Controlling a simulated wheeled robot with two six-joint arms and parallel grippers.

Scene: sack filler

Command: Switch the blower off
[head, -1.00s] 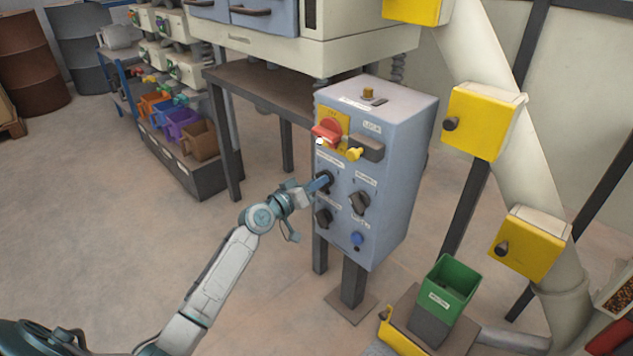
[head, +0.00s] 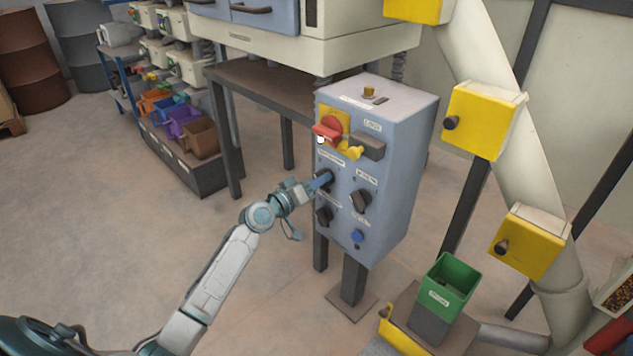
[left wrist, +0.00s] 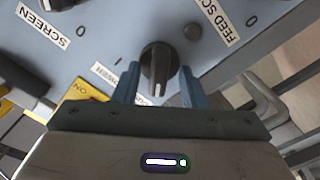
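The blue-grey control box (head: 395,165) stands on a post in the head view. My left gripper (head: 318,182) is at its upper left dark knob (head: 327,177), partly covering it. In the left wrist view the fingers of my left gripper (left wrist: 158,88) stand open on either side of this black knob (left wrist: 158,62). Gaps show beside the knob. Its pale pointer line points toward the gripper body. My right gripper is not in view.
A neighbouring knob (head: 360,201), a lower left knob (head: 323,215) and a blue button (head: 357,236) are close by. Above are a red switch (head: 328,129) and a yellow tag (head: 354,152). A green bin (head: 449,285) stands lower right. The floor at left is clear.

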